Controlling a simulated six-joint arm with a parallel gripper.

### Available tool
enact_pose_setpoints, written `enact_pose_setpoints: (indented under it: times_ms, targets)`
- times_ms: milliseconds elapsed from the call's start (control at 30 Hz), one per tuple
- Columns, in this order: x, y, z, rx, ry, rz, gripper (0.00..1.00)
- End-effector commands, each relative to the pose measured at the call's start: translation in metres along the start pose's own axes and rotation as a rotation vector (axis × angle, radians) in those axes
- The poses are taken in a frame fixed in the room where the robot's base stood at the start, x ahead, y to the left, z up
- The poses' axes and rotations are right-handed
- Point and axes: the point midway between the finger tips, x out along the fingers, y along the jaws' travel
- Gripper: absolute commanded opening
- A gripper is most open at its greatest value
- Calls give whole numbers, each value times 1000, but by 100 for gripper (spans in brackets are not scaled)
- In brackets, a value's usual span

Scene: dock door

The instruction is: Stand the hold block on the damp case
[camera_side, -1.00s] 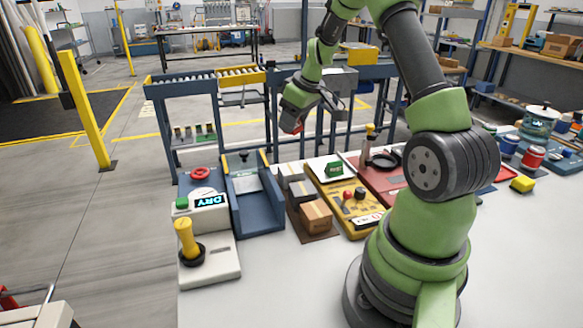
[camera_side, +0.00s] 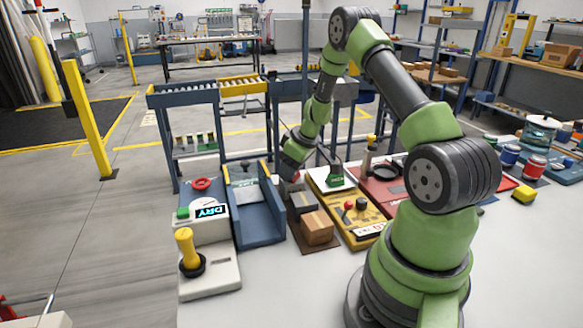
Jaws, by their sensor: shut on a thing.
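My gripper (camera_side: 294,167) is low over the far end of a brown mat. It is shut on a small red block (camera_side: 294,179), probably the hold block; any lettering on it is too small to read. The block is at or just above a grey case (camera_side: 289,188); I cannot tell whether they touch. I cannot tell which case is the damp one. A green block (camera_side: 336,181) stands on a white pad to the right.
A blue tray (camera_side: 260,224) lies left of the cases, beside a unit reading DRY (camera_side: 211,210) and a yellow-handled lever (camera_side: 187,248). A yellow board (camera_side: 362,238) with knobs lies right. The front of the white table is clear.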

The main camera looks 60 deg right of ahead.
Motion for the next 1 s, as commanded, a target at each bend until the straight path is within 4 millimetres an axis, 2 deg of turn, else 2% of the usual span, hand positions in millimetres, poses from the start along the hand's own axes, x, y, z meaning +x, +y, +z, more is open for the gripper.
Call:
enact_pose_setpoints:
  times_ms: [200, 233, 333, 700, 867, 1000]
  targets:
    - [2, 0, 1, 2, 0, 0, 21]
    - [3, 0, 1, 2, 0, 0, 46]
    - [2, 0, 1, 1, 0, 0, 69]
    - [-2, 0, -1, -1, 2, 1, 69]
    - [-26, 1, -1, 1, 4, 4, 69]
    - [-56, 1, -1, -1, 5, 4, 69]
